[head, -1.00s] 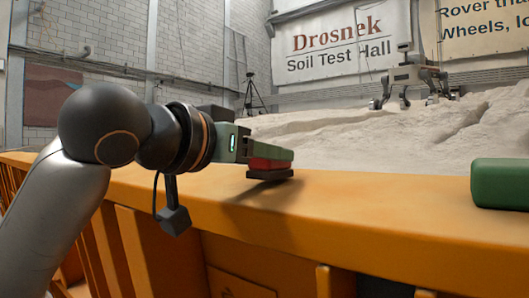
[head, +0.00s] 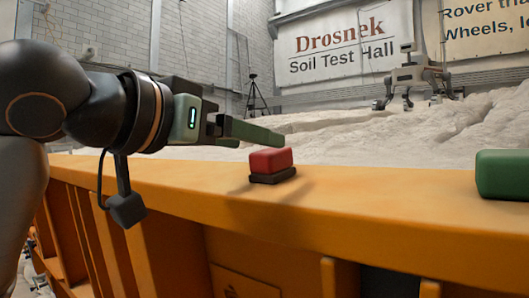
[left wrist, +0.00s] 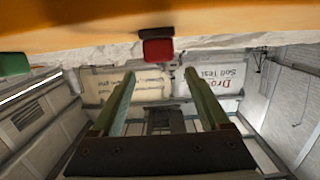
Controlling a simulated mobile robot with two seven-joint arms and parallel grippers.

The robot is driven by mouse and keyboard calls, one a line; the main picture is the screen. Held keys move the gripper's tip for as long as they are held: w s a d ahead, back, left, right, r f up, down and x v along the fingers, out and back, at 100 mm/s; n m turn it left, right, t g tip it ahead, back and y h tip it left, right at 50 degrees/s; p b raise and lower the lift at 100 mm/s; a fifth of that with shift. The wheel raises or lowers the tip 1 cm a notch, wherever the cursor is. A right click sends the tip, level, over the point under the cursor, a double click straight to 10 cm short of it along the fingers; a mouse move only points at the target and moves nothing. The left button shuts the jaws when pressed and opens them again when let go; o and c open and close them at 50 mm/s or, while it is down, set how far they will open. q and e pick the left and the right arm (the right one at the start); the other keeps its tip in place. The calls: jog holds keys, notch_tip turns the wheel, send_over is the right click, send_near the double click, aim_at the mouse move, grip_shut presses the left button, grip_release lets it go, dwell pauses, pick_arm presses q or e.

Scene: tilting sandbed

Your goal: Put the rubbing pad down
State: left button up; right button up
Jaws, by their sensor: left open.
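The rubbing pad, a red block (head: 270,160) on a dark base, sits upright on the orange ledge (head: 390,205). It appears to rest flat there. It also shows in the left wrist view (left wrist: 158,51), near the top centre. My left gripper (head: 277,138) has green fingers and is open and empty. It is just to the left of the pad and slightly above it, apart from it. In the left wrist view the two fingers (left wrist: 159,75) are spread wide, with the pad beyond their tips. My right gripper is not in view.
A green block (head: 505,174) lies on the ledge at the right. Between it and the pad the ledge is clear. Behind the ledge is pale sand (head: 400,150) with a legged, wheeled rover (head: 420,76) on it. A tripod (head: 255,95) stands farther back.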

pick_arm(q)
jog(key=b+v, duration=0.1)
jog(key=v, duration=0.5)
jog(key=shift+s+a, duration=0.25)
jog(key=shift+s, duration=0.1)
